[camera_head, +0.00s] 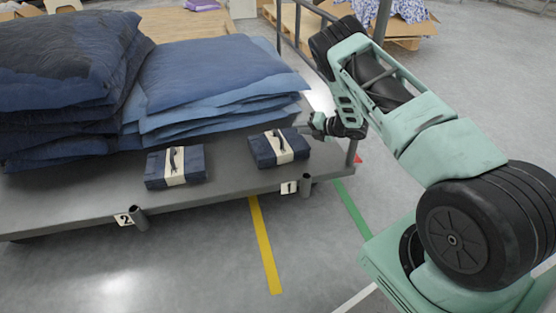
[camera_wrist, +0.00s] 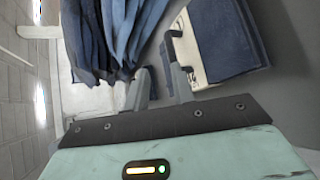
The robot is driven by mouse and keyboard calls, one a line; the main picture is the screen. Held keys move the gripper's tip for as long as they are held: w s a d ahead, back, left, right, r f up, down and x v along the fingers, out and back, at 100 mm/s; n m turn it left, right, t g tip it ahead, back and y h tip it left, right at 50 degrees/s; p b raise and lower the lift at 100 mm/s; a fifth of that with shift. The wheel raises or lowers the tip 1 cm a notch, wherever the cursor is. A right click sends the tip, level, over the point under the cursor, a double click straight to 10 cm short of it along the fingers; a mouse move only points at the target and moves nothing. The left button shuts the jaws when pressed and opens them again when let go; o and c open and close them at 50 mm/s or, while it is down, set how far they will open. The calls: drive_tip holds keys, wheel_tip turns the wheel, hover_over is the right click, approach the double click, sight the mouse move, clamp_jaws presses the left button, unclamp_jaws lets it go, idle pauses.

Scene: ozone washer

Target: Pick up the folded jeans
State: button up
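Two folded dark blue jeans packs lie on a grey low platform (camera_head: 70,212). Each has a cream band and a dark handle loop on top. The right pack (camera_head: 262,152) lies by label 1; the left pack (camera_head: 157,170) lies by label 2. My gripper (camera_head: 306,129) is at the right end of the right pack, close above the platform. In the wrist view my gripper (camera_wrist: 155,68) shows its two fingers apart with nothing between them. A folded jeans pack (camera_wrist: 228,40) with its cream band is right of the fingers there. Contact is not clear.
Tall stacks of blue cloth (camera_head: 60,60) and lower stacks (camera_head: 215,75) fill the platform behind the packs. A metal post (camera_head: 381,20) stands at the platform's right end. Short pegs (camera_head: 140,219) line its front edge. The floor in front is clear.

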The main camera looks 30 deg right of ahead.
sight(279, 134)
drive_tip(key=shift+n, duration=0.3)
drive_tip(key=w+f+b, duration=0.1)
drive_tip(key=w+a+f+b, duration=0.1)
drive_tip(key=w+f, duration=0.1)
drive_tip(key=w+a+f+b, duration=0.1)
drive_tip(key=b, duration=0.1)
drive_tip(key=shift+w+a+f, duration=0.2)
drive_tip(key=shift+w, duration=0.1)
drive_tip(key=b+x, duration=0.4)
drive_tip(key=shift+a+f, duration=0.25)
drive_tip(key=shift+f, duration=0.1)
drive_tip(key=shift+w+a, duration=0.15)
drive_tip(key=shift+w, duration=0.25)
drive_tip(key=shift+r, duration=0.1)
clamp_jaws()
